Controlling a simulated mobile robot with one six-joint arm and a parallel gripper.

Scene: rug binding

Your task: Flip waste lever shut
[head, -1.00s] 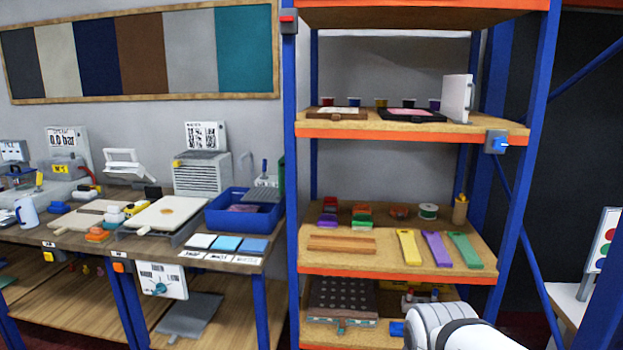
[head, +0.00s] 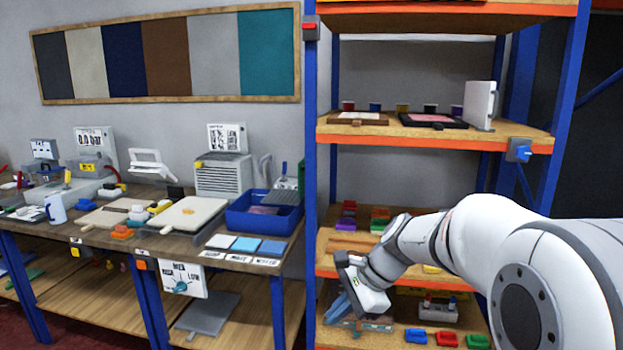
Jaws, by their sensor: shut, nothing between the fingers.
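I cannot tell which fitting is the waste lever. A red switch (head: 310,28) is on the left blue post, and a blue lever (head: 519,150) is on a grey box on the right post. My gripper (head: 364,298) points down in front of the lower shelf, shut and empty, left of the grey box. Its fingertips are hard to make out. My arm hides much of the middle shelf.
Blue, red and green blocks (head: 446,339) lie at the lower shelf's front. A workbench (head: 120,235) at left holds a blue tray (head: 238,219), boards and machines. A white dial panel (head: 180,280) hangs from its front. Blue posts and orange shelf edges surround my arm.

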